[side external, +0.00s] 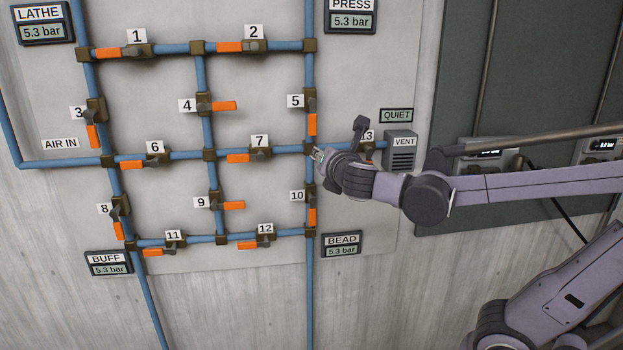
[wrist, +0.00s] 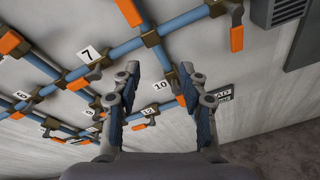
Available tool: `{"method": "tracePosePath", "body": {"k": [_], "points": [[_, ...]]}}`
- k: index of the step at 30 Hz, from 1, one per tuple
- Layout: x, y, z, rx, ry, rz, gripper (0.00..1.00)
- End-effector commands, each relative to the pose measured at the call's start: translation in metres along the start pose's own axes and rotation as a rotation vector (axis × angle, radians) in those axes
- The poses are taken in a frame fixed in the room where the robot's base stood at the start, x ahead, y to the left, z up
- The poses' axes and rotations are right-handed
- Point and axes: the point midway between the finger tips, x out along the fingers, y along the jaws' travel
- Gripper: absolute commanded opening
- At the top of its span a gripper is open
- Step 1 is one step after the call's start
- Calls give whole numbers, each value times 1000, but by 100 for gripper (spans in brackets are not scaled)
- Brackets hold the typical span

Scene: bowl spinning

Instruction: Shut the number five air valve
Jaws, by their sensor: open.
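The number five valve (side external: 310,104) sits on the right vertical blue pipe, beside its "5" label (side external: 295,101). Its orange handle (side external: 312,124) points down, in line with the pipe. In the wrist view this handle (wrist: 129,12) is at the top edge, and the valve body is out of frame. My gripper (side external: 318,154) is just below the handle in the side view, near the pipe junction right of valve 7. In the wrist view my gripper (wrist: 158,74) is open, with nothing between its fingers.
Valve 10 (side external: 309,192) is below on the same pipe; its orange handle (wrist: 181,100) shows near my right finger. Valve 7 (side external: 260,153) is to the left. My wrist partly hides valve 13's label (side external: 367,135), left of the vent box (side external: 401,151). The gauges read 5.3 bar.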

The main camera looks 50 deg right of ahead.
Motion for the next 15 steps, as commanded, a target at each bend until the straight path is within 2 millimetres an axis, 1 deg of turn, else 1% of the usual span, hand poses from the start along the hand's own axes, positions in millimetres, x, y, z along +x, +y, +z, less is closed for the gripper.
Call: {"method": "tracePosePath", "body": {"k": [1,3,6,9,11,15], "points": [[2,10,10,-108,-46,21,43],[3,21,22,-245,-108,40,43],[3,33,33,-379,-170,53,43],[3,38,39,-444,-201,57,43],[5,40,40,-458,-208,57,43],[18,40,43,-459,-209,54,43]]}}
